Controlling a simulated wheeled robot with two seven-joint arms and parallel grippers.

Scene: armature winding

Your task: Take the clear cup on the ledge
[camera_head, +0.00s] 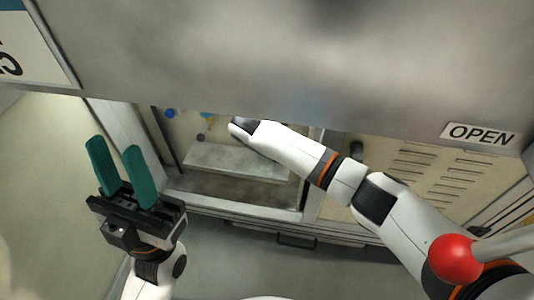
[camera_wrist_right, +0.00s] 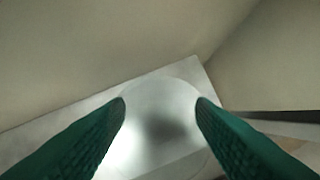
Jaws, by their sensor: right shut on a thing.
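In the right wrist view, the clear cup (camera_wrist_right: 160,125) sits between the two green fingers of my right gripper (camera_wrist_right: 160,108), which is shut on it. The cup looks see-through, with a rounded rim, and a pale ledge (camera_wrist_right: 188,76) shows behind it. I cannot tell whether the cup rests on the ledge or is lifted. In the head view my right arm reaches into the cabinet opening, and its gripper is hidden behind the grey panel. My left gripper (camera_head: 128,178) is open and empty, with its green fingers pointing up, outside the cabinet at the left.
A large grey panel (camera_head: 290,60) with an OPEN label (camera_head: 479,135) overhangs the opening. Inside the cabinet is a pale flat block (camera_head: 235,162). A red ball-ended handle (camera_head: 454,258) is at the lower right, close to my right arm. Floor shows below the cabinet.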

